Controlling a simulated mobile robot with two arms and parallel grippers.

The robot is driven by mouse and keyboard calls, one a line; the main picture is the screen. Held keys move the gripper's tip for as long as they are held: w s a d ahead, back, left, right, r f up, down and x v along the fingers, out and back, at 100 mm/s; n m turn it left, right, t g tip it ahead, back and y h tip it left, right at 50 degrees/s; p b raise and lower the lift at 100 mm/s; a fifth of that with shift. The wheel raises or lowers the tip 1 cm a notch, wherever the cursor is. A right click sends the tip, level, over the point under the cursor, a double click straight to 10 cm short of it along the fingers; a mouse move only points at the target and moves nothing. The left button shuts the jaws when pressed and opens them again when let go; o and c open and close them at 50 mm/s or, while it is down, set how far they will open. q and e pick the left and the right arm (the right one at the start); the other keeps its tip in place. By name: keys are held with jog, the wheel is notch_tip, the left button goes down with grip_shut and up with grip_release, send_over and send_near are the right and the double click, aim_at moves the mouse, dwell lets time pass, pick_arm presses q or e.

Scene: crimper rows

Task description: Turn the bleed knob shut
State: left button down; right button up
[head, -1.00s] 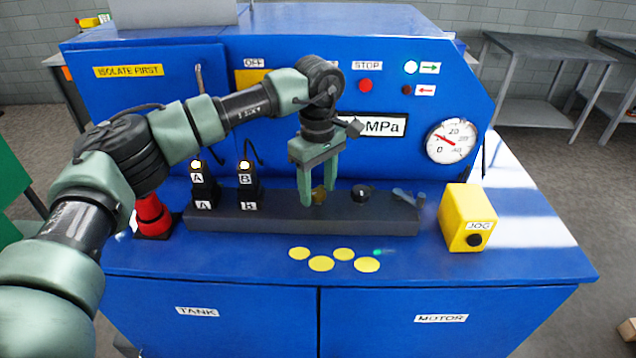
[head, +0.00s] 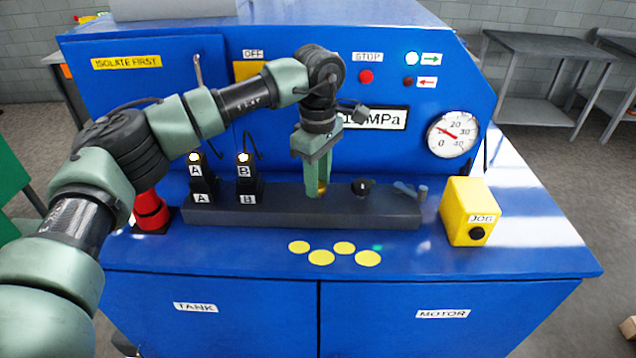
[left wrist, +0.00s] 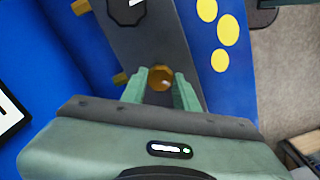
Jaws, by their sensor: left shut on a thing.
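The bleed knob, a small round brass knob (head: 323,186), sits on the dark manifold block (head: 280,212) on the blue bench. My left gripper (head: 317,188) points down at the block from above, with its green fingers around the knob. In the left wrist view the brass knob (left wrist: 161,77) shows between the two fingertips (left wrist: 160,90), and the gripper is shut on it. The fingers hide part of the knob in the head view. No mark showing how far the knob is turned can be read. My right gripper is not in view.
A black knob (head: 362,187) and a grey lever (head: 408,190) stand right of the gripper on the block. Plugs marked A and B (head: 245,180) stand left, beside a red cone-shaped part (head: 152,212). A yellow JOG box (head: 466,208) and a pressure gauge (head: 452,134) are at right.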

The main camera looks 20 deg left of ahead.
pick_arm(q)
jog(key=n+b, duration=0.2)
jog(key=n, duration=0.2)
jog(key=shift+f+n, duration=0.15)
jog(key=shift+n, duration=0.15)
jog(key=shift+n+b, duration=0.85)
jog(key=shift+n, duration=1.45)
jog(key=c, duration=1.1)
grip_release()
jog(key=shift+o, duration=0.2)
jog(key=shift+r, duration=0.25)
notch_tip(320, 180, up, 7)
jog(key=shift+r+b, duration=0.2)
jog(key=shift+b, duration=0.65)
jog(key=shift+r, duration=0.1)
